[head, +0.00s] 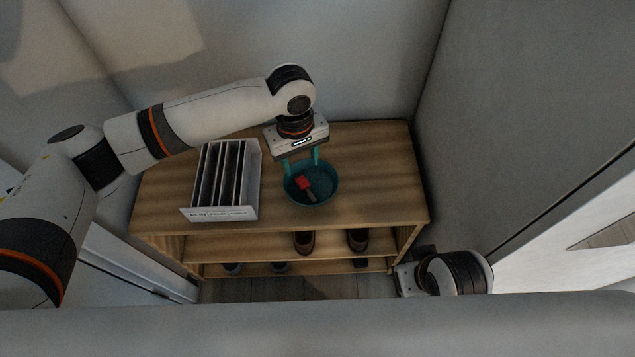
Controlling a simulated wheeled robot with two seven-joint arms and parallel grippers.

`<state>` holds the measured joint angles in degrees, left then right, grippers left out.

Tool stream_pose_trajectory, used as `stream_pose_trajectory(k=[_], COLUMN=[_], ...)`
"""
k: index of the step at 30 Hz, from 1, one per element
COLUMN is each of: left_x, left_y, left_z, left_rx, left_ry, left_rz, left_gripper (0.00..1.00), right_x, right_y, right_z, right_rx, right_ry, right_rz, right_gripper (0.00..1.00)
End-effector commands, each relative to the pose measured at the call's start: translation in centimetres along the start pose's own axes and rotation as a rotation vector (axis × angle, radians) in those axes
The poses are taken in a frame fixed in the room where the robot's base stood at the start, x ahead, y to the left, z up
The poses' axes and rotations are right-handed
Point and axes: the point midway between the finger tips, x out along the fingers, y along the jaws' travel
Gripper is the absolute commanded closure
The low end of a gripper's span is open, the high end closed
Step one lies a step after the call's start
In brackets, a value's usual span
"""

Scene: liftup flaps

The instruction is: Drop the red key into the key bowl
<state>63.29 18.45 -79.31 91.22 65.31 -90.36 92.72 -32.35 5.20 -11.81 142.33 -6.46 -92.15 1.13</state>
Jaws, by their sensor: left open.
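The red key (304,182) lies inside the teal key bowl (328,196), with its red head toward the left of the bowl and a brownish part pointing down. The bowl stands on the wooden shelf top. My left gripper (301,163) is over the back of the bowl, pointing down, with its two teal fingers apart and nothing between them. The key is just in front of and below the fingers and appears apart from them. My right gripper (404,280) is only partly visible, low at the right of the shelf; its fingers cannot be made out.
A white divided letter rack (251,185) stands left of the bowl on the wooden shelf unit (380,165). Several shoes, including a brown one (304,242), sit on the lower shelves. The shelf top right of the bowl is clear. Walls close in behind and at right.

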Motion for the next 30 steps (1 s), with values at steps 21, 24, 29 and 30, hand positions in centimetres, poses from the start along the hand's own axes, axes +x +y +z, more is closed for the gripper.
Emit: stream_pose_trajectory(k=[21, 24, 29, 30], left_x=[-11.5, -11.7, -11.8, -11.8], left_y=[-0.1, -0.1, -0.1, -0.1], left_z=[-0.1, -0.1, -0.1, -0.1], left_rx=[0.000, 0.000, 0.000, 0.000], left_ry=[-0.003, -0.002, -0.003, -0.003], left_rz=[0.001, 0.001, 0.001, 0.001], left_gripper=[0.52, 0.52, 0.52, 0.52], right_x=[6.0, 6.4, 6.5, 6.5], right_y=[0.3, 0.3, 0.3, 0.3], right_z=[-0.1, -0.2, -0.2, -0.2], right_rx=[-0.004, -0.004, -0.004, -0.004], right_ry=[0.039, 0.041, 0.041, 0.041], right_rz=[0.006, 0.007, 0.007, 0.007], right_gripper=[0.64, 0.64, 0.64, 0.64])
